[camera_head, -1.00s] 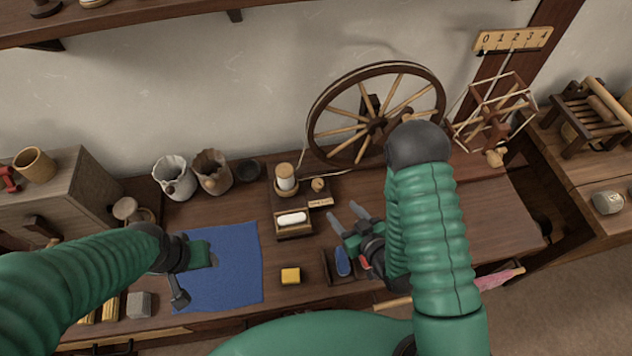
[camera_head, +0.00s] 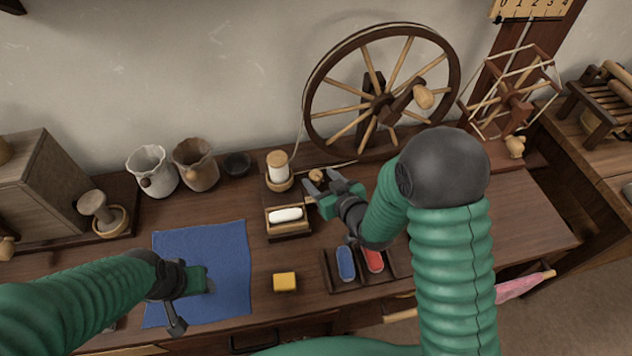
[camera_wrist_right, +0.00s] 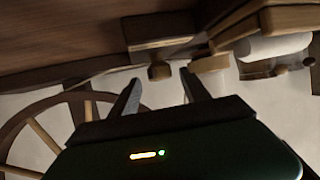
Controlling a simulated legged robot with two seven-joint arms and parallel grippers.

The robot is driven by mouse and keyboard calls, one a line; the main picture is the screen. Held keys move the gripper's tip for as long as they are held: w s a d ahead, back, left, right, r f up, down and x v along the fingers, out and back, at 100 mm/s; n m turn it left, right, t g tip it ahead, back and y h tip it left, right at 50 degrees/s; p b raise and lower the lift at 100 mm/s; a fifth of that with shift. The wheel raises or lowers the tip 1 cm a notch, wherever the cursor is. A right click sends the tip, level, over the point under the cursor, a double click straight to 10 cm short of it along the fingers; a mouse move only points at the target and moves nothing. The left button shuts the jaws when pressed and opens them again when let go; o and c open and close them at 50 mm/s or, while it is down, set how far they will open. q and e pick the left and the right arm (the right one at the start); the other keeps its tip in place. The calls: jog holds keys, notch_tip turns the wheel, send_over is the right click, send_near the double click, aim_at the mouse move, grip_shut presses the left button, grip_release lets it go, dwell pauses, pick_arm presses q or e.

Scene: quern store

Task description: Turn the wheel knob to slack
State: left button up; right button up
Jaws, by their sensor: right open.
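A small round wooden knob (camera_head: 317,174) sits on a dark block at the foot of the large spoked wheel (camera_head: 381,96), right of the thread spool (camera_head: 278,167). My right gripper (camera_head: 321,181) is open with its fingertips close to this knob. In the right wrist view the knob (camera_wrist_right: 159,71) shows between the open fingertips (camera_wrist_right: 160,80), a little beyond them; I see no grip on it. The label seen earlier by the knob is hidden by the gripper. My left gripper (camera_head: 188,297) is over the blue cloth (camera_head: 221,245); its jaws are unclear.
A tray with a white roll (camera_head: 286,215) stands in front of the spool. A yellow block (camera_head: 285,282) and a tray with blue (camera_head: 345,263) and red (camera_head: 374,259) pieces lie nearer. A wooden crank handle (camera_head: 423,97) sticks out from the wheel. A reel frame (camera_head: 512,103) stands right.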

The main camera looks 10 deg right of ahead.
aim_at(318, 176)
jog(key=x, duration=0.3)
jog(key=shift+w+a, duration=0.15)
jog(key=shift+w, duration=0.05)
grip_shut()
